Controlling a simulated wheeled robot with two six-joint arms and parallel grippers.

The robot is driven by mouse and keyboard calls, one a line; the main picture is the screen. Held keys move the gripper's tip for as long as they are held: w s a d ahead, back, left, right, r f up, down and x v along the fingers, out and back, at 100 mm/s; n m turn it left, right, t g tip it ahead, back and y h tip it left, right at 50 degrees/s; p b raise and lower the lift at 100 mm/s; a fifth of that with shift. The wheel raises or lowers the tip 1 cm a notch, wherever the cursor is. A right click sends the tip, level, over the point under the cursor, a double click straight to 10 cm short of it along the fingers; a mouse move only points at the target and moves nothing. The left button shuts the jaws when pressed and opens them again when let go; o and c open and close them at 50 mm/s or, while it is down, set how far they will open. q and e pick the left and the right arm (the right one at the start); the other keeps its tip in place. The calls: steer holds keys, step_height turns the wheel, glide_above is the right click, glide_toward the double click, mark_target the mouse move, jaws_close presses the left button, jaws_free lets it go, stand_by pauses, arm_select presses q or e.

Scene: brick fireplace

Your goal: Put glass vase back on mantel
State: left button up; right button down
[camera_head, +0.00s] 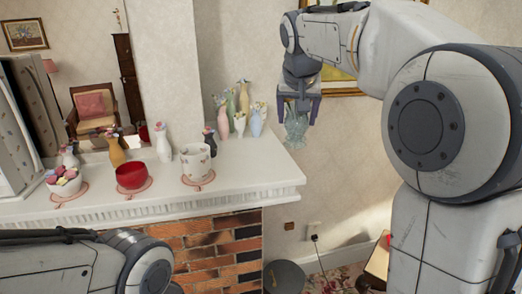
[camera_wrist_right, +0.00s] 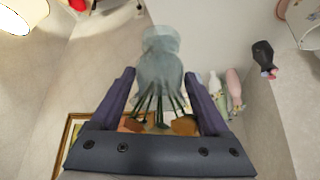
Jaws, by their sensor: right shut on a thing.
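The clear glass vase (camera_head: 297,133) hangs in my right gripper (camera_head: 298,100), at the upper right of the head view. My right gripper is shut on it, with a finger on either side. In the right wrist view the pale, see-through vase (camera_wrist_right: 158,62) sits between the purple-grey fingers, with green stems and orange shapes below it toward the palm. The white mantel (camera_head: 245,172) runs across the left and middle. The vase appears beside its right end; the exact gap is hard to judge. My left gripper is out of view; only part of the left arm shows.
Several flower vases (camera_head: 242,97) cluster at the mantel's back right. A dark vase (camera_head: 209,142), white pot (camera_head: 196,161), red bowl (camera_head: 131,176) and candy bowl (camera_head: 63,181) stand further left. The mantel's right front corner is clear. A framed picture (camera_head: 340,82) hangs behind my right arm.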

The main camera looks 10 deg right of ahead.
steer(key=w+a+f+p, duration=0.1)
steer(key=w+a+f, duration=0.1)
steer(key=f, duration=0.1)
steer(key=w+a+f+p, duration=0.1)
steer(key=a+f+p, duration=0.1)
steer(key=a+f, duration=0.1)
steer(key=w+a+f+p, duration=0.1)
steer(key=w+a+f, duration=0.1)
steer(key=f, duration=0.1)
steer(key=shift+w+a+f, duration=0.2)
steer(key=shift+w, duration=0.15)
steer(key=shift+c, duration=1.4)
jaws_free()
steer(key=shift+f, duration=0.2)
steer(key=shift+o, duration=1.4)
steer(key=shift+r, duration=0.15)
